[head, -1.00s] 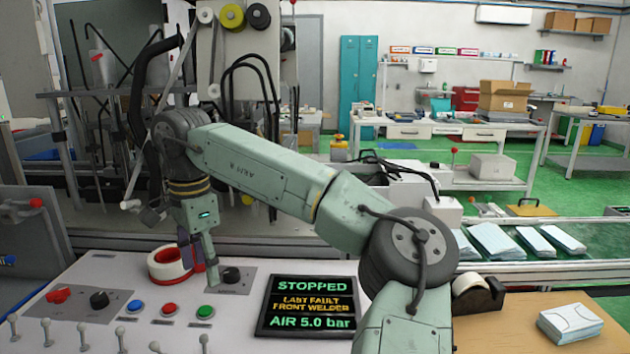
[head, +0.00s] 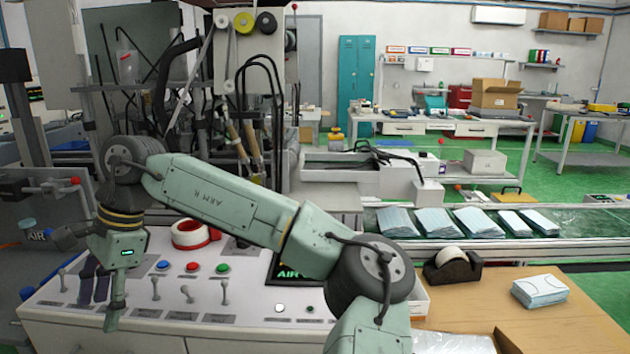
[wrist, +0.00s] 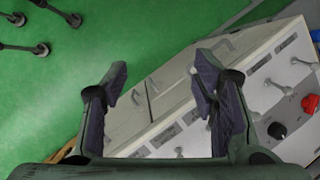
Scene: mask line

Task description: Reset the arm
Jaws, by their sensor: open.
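My gripper (head: 102,300) hangs down at the left front of the control panel (head: 240,300) in the head view. In the wrist view my gripper (wrist: 160,90) has its two dark-padded fingers apart with nothing between them. Beyond the fingers lie the panel's front face with drawers and the green floor (wrist: 60,95). My arm stretches from the lower right to the left across the panel and hides part of the display (head: 285,272).
On the panel are a red-and-white tape roll (head: 192,235), coloured buttons (head: 192,267) and several upright toggle levers. A tape dispenser (head: 452,268) and a mask stack (head: 540,290) are on the wooden table (head: 480,300). Mask piles lie on the conveyor (head: 590,222).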

